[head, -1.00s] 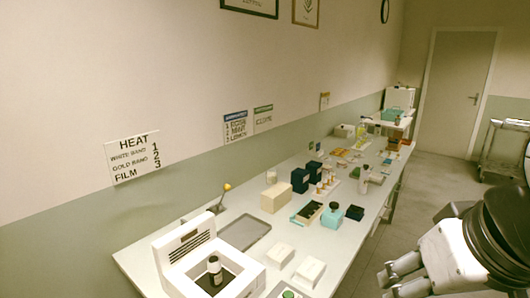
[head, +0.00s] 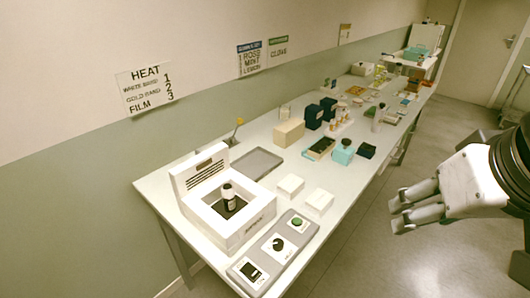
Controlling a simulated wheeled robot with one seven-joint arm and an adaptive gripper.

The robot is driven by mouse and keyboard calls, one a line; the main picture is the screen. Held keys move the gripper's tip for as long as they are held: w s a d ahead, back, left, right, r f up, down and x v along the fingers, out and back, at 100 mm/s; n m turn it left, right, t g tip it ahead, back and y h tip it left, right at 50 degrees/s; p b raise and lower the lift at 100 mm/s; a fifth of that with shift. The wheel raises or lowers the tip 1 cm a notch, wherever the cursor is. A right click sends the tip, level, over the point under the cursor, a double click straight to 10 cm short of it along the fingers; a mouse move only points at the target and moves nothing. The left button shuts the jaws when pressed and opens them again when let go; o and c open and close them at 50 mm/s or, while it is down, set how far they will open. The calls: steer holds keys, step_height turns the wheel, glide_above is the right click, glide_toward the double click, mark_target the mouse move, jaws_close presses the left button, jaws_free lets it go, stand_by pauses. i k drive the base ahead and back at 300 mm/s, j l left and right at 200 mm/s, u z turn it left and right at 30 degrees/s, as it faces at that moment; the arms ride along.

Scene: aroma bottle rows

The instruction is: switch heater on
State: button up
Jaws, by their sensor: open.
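The heater (head: 229,205) is a white box with a raised vented back at the near left end of the bench. A dark bottle with a white band (head: 229,197) stands upright in its dark well. In front of it lies a grey control panel (head: 273,252) with a green round button (head: 297,222), a black dial (head: 278,245) and a dark rocker switch or display (head: 250,271); I cannot tell which. My gripper (head: 399,212) is open and empty, off the bench's right side above the floor, well apart from the panel.
Two small white boxes (head: 290,186) and a grey tray (head: 257,163) lie behind the panel. A wall sign (head: 145,89) lists heat settings. The floor right of the bench is clear.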

mark_target(248, 270)
steer(key=j+u, duration=0.1)
steer(key=u, duration=0.55)
steer(key=l+u, duration=0.15)
